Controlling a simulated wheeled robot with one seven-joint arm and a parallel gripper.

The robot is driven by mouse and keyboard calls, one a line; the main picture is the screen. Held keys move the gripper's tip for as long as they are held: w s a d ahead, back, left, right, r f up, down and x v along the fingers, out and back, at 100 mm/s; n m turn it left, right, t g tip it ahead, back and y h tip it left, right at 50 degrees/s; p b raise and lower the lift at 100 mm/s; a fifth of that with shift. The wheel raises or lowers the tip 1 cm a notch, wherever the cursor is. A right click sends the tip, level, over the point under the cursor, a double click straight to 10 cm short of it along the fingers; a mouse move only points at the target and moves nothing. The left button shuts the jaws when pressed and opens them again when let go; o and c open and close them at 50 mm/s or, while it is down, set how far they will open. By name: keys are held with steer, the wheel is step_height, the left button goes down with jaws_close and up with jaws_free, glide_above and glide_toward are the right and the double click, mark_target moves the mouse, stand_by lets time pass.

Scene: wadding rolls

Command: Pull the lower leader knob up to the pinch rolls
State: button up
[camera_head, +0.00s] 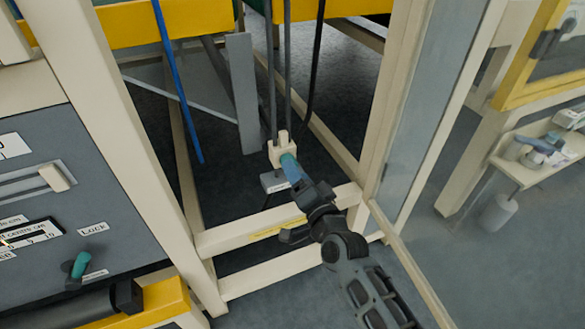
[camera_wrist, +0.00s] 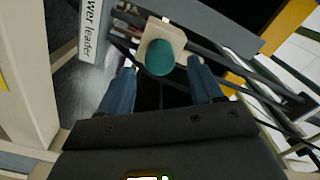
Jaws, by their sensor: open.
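The lower leader knob (camera_wrist: 160,57) is a round teal knob on a cream block (camera_wrist: 152,32). In the head view the block (camera_head: 280,149) sits low on dark vertical rods inside the machine frame, and my blue fingers partly cover the knob (camera_head: 288,160). My gripper (camera_wrist: 161,85) is open, with one blue finger toward each side of the knob in the wrist view. The knob appears just ahead of or between the fingertips; I see no grip on it. The label ending "wer leader" (camera_wrist: 90,30) is beside the block.
Cream frame rails (camera_head: 270,222) cross below the block, and a cream post (camera_head: 400,90) stands right of it. A glazed door (camera_head: 450,120) is farther right. A blue rod (camera_head: 178,85) hangs to the left. The grey control panel (camera_head: 70,190) is at far left.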

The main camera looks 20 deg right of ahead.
mark_target(285, 157)
steer(key=shift+w, duration=1.85)
steer(key=shift+c, duration=0.4)
jaws_close()
